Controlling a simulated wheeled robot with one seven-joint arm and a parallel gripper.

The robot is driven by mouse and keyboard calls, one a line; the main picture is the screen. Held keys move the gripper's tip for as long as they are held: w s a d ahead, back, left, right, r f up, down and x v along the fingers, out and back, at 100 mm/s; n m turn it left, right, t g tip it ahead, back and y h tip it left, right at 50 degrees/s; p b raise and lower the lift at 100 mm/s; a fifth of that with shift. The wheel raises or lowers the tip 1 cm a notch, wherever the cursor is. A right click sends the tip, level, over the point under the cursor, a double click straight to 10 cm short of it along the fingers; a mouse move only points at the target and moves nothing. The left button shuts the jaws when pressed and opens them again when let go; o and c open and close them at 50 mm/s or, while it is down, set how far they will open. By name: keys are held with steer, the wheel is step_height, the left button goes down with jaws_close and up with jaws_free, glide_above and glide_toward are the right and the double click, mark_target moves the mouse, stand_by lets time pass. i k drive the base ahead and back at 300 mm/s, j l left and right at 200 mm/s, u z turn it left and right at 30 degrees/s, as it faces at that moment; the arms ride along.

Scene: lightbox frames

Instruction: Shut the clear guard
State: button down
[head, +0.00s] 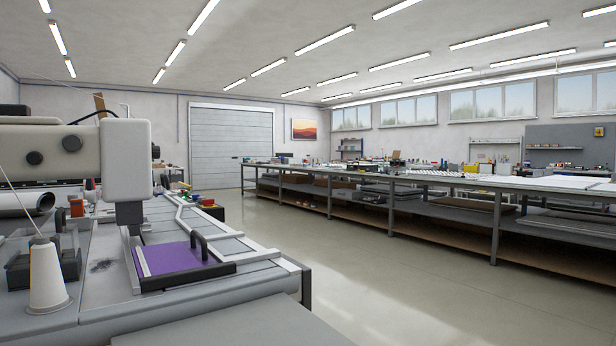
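A large grey and white sewing-type machine (125,160) stands at the left, its head over a pale work table (110,300). A purple sheet (172,258) lies on the table under a frame with a black upright handle (199,245). A dark, partly see-through box-like part (70,262) sits at the far left behind a white thread cone (46,275). I cannot tell whether this is the clear guard, or whether it is open or shut. No other clear panel can be made out. My gripper is not in view.
A long grey workbench (440,180) with shelves below runs along the right, its top crowded. Open floor (380,270) lies between it and the machine. A grey flat surface (240,325) fills the near bottom edge. A closed roller door (230,140) is at the back.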

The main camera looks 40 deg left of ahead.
mark_target(168, 181)
steer(key=i+l, duration=0.15)
steer(key=i, duration=0.35)
steer(key=i+l, duration=0.1)
steer(key=i, duration=0.4)
steer(key=i+j+u, duration=0.2)
steer(key=i+u, duration=0.15)
steer(key=u, duration=0.15)
steer(key=i+u, duration=0.75)
steer(key=u, duration=0.2)
steer(key=i+l+u, duration=0.2)
steer(key=i+u, duration=0.25)
steer(key=k, duration=0.1)
